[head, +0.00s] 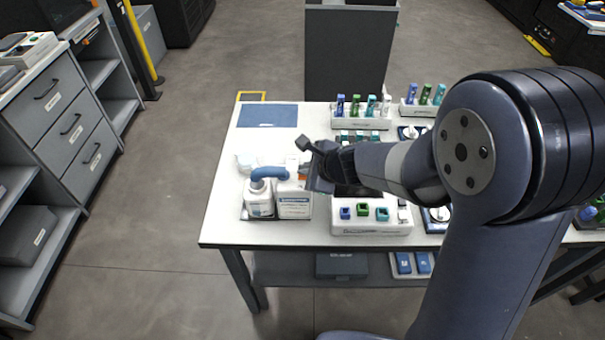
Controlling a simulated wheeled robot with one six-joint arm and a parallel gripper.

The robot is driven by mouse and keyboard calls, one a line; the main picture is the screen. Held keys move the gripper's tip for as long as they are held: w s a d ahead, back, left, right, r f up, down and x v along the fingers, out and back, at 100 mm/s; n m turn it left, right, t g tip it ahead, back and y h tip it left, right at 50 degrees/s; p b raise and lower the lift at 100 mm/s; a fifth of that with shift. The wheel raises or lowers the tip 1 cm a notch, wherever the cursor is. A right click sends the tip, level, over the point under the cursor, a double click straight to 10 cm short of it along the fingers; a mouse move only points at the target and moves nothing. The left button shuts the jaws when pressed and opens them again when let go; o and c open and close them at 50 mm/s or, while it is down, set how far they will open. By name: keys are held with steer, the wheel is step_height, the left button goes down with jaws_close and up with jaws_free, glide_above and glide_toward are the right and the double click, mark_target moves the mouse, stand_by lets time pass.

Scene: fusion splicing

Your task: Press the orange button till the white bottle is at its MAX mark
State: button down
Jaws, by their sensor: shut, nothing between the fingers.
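The white bottle (259,201) stands upright at the table's left front, with a blue curved piece (268,173) over its top. A white labelled container (294,204) stands close on its right. A small orange patch (303,178) shows above that container, partly hidden by my gripper; I cannot tell whether it is the orange button. The bottle's liquid level and MAX mark are too small to read. My gripper (304,144) is shut and empty, above and behind the white container. I cannot tell whether it touches anything.
The white table (228,220) carries a blue mat (268,115) at back left. A rack (361,122) of coloured bottles stands behind my arm, and a white tray (372,228) with coloured pieces is at front. My arm hides much of the right side. The table's left edge is clear.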

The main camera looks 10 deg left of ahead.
stand_by(0.5)
steer(key=shift+r+p, duration=0.7)
steer(key=shift+r, duration=0.05)
step_height(320, 180, up, 5)
steer(key=p, duration=0.4)
steer(key=shift+r+p, duration=0.1)
steer(key=shift+p, duration=0.2)
steer(key=shift+d, duration=0.1)
stand_by(0.4)
